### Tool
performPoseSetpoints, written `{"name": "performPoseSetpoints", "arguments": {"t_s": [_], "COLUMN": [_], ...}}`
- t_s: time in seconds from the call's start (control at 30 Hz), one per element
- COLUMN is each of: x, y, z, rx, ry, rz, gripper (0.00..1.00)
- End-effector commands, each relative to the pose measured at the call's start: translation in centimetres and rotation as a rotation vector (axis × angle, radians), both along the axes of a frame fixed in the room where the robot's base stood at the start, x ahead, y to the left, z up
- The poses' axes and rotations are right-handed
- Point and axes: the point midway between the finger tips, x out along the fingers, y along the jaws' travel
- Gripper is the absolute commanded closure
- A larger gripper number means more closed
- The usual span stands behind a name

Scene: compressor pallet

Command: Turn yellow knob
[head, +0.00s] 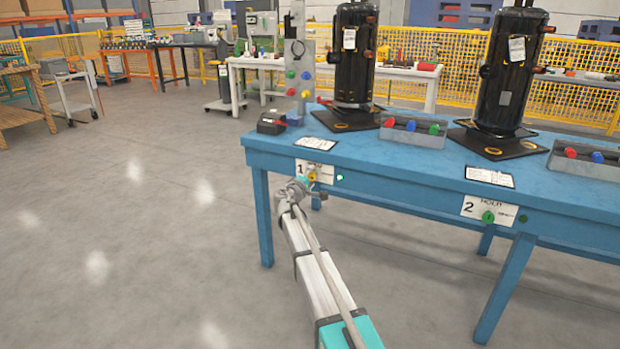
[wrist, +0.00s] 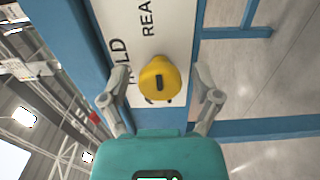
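The yellow knob (wrist: 158,82) sits on a white plate (wrist: 165,30) marked HOLD and READY in the wrist view. A dark mark shows on its face. In the head view the knob (head: 312,174) is on the plate numbered 1 on the blue table's front edge, partly hidden by my gripper. My gripper (wrist: 160,86) is open, with one finger on each side of the knob and gaps between them. In the head view my gripper (head: 304,182) is right in front of the plate.
The blue table (head: 400,180) carries two black compressors (head: 352,60) and grey trays with coloured caps. A green light (head: 340,177) is beside plate 1. The floor (head: 130,240) at left is clear.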

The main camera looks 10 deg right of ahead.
Motion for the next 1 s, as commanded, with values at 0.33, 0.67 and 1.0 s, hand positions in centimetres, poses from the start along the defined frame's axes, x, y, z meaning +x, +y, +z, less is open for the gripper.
{"name": "performPoseSetpoints", "arguments": {"t_s": [0.33,0.67,1.0], "x": [-0.2,-1.9,-6.2], "y": [-0.1,1.1,4.2], "z": [0.0,0.0,0.0], "rx": [0.000,0.001,0.001], "ry": [0.000,0.001,0.001], "rz": [-0.003,-0.001,-0.001], "gripper": [0.15,0.15,0.15]}}
